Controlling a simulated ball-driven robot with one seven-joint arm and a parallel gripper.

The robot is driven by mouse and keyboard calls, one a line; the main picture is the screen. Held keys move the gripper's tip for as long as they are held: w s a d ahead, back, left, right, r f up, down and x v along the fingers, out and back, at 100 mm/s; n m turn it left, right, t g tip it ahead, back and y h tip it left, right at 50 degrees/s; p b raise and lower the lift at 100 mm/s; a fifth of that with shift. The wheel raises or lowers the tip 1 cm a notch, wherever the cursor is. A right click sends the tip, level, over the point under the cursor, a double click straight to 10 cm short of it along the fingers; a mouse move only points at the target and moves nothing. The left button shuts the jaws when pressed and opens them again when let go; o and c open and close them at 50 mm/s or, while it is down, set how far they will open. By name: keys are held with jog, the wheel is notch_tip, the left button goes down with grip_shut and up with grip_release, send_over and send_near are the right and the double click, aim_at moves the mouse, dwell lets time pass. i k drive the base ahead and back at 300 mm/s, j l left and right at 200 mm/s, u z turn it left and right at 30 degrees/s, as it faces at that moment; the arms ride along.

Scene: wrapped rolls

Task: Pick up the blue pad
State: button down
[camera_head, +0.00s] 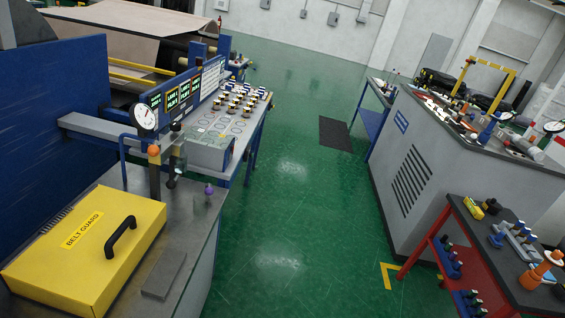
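I cannot make out a clearly blue pad in the head view. A flat dark grey rectangular pad (164,275) lies on the grey bench top (196,247) at the lower left, just right of the yellow belt guard. Its colour looks grey rather than blue. My gripper does not show in this view, so I cannot see whether it holds anything.
The yellow belt guard (50,262) with a black handle fills the lower left. A blue control panel (190,93) stands behind it. Green floor (285,205) is open in the middle, with a dark mat (334,134). A grey cabinet (425,165) and red-framed bench (490,243) stand right.

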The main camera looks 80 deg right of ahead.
aim_at(496, 241)
jog(key=z, duration=4.05)
